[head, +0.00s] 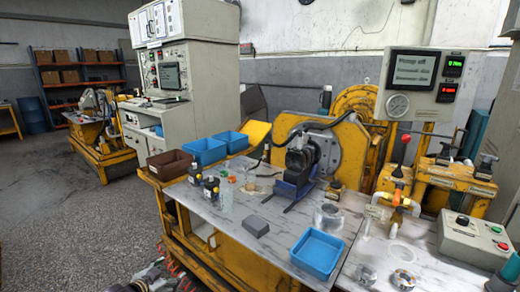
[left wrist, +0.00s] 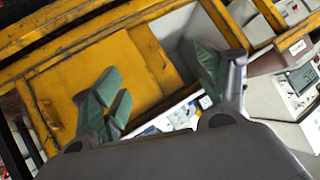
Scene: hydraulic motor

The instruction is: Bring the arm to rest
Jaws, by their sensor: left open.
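My left gripper (left wrist: 162,92) fills the lower part of the left wrist view. Its two fingers with green pads stand wide apart with nothing between them. Behind them is a yellow metal frame (left wrist: 75,90) with an open pale compartment. In the head view, dark parts of my left arm show low at the bottom edge, in front of the yellow bench; the fingers cannot be made out clearly there. At the right edge of the head view, a dark and green piece, possibly part of my right gripper, is cut off by the frame.
The workbench (head: 285,222) carries a brown bin (head: 168,165), blue bins (head: 203,151), a blue tray (head: 318,252), a grey block (head: 256,226), bottles and the dark motor (head: 303,157). A control box (head: 474,238) stands at right. Open floor lies at left.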

